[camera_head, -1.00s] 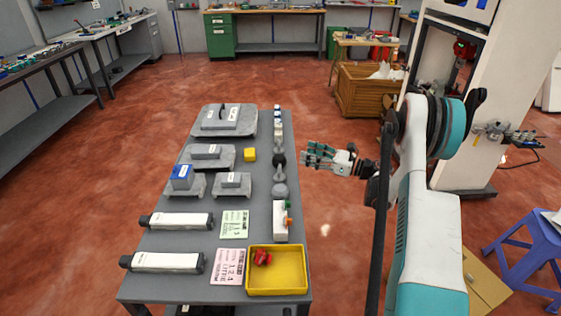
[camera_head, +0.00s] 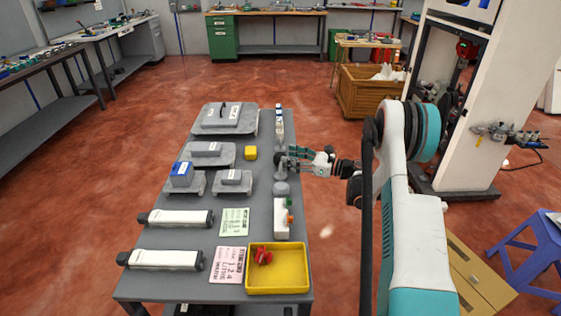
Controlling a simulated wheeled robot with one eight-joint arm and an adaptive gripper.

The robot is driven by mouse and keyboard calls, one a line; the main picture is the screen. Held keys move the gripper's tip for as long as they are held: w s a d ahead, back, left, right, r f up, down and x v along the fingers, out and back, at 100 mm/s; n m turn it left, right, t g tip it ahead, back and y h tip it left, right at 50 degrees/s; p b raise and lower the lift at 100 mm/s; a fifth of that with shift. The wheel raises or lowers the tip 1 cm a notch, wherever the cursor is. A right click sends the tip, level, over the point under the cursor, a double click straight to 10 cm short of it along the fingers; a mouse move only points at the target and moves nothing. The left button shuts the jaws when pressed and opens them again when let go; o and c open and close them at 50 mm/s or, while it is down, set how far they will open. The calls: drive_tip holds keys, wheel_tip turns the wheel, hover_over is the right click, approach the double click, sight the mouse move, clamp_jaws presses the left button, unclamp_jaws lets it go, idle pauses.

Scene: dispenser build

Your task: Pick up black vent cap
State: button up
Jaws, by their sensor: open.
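My gripper (camera_head: 291,160) reaches in from the right over the right edge of the grey table, with its fingers open and pointing left. A small dark part (camera_head: 282,163), which looks like the black vent cap, stands in the row along the right edge. It is at the fingertips and partly hidden by them. I cannot tell whether the fingers touch it. A grey round part (camera_head: 281,188) stands just in front of it in the same row.
The grey table (camera_head: 258,215) carries several grey trays, a yellow cube (camera_head: 251,153), two white cylinders and paper cards. A yellow bin (camera_head: 290,268) with a red part (camera_head: 263,257) stands at the front right. A white block (camera_head: 281,220) with green and orange parts is nearby.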

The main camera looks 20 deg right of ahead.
sight(280, 154)
drive_tip(key=x, duration=0.1)
drive_tip(key=b+x, duration=0.1)
drive_tip(key=x, duration=0.2)
drive_tip(key=shift+s+a+f+b, duration=0.1)
drive_tip(key=shift+f+b, duration=0.15)
drive_tip(key=shift+b, duration=0.1)
drive_tip(key=shift+w+a+r, duration=0.1)
drive_tip(key=shift+w+a, duration=0.1)
drive_tip(key=shift+w, duration=0.1)
drive_tip(key=c, duration=0.8)
drive_tip(key=shift+o, duration=0.2)
drive_tip(key=shift+r, duration=0.1)
